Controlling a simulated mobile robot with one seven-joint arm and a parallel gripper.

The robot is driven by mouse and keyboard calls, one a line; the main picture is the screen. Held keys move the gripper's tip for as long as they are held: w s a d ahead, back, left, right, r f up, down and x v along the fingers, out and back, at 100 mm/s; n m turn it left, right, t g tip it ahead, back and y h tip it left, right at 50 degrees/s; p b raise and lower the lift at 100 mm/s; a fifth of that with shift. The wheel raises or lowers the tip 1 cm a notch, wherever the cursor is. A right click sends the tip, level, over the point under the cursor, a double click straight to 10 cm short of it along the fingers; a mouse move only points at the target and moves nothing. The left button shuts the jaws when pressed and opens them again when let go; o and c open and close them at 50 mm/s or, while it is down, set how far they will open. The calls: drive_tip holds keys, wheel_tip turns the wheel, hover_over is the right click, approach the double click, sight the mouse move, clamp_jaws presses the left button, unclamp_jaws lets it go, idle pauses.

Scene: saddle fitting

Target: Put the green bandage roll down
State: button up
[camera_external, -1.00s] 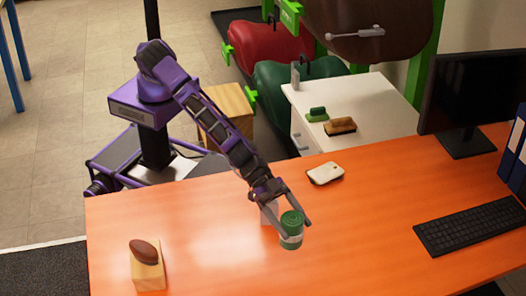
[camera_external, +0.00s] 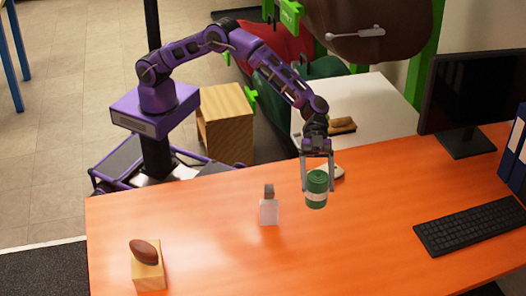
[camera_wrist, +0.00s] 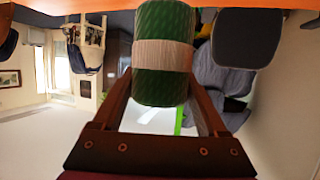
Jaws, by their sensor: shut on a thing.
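The green bandage roll (camera_external: 317,188) is a green cylinder with a pale band around its middle. My gripper (camera_external: 317,183) points down and is shut on it, one finger on each side. The roll is upright near the back edge of the orange desk (camera_external: 380,215); I cannot tell for sure whether its bottom touches the desk. In the wrist view the roll (camera_wrist: 164,55) fills the top middle between the two fingers (camera_wrist: 163,85).
A small clear bottle (camera_external: 269,208) stands left of the roll. A pale, soap-like thing (camera_external: 338,172) lies just behind it. A wooden block with a brown oval thing (camera_external: 144,252) is at the left front. A keyboard (camera_external: 470,227) and monitor are right. The middle front desk is clear.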

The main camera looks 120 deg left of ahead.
wheel_tip(320, 180, down, 15)
drive_tip(key=shift+a+r+b, duration=0.1)
drive_tip(key=shift+b, duration=0.8)
drive_tip(key=o, duration=1.3)
drive_tip(key=shift+f, duration=0.2)
drive_tip(key=shift+r, duration=0.25)
drive_tip(key=p+v, duration=0.1)
drive_tip(key=v, duration=1.1)
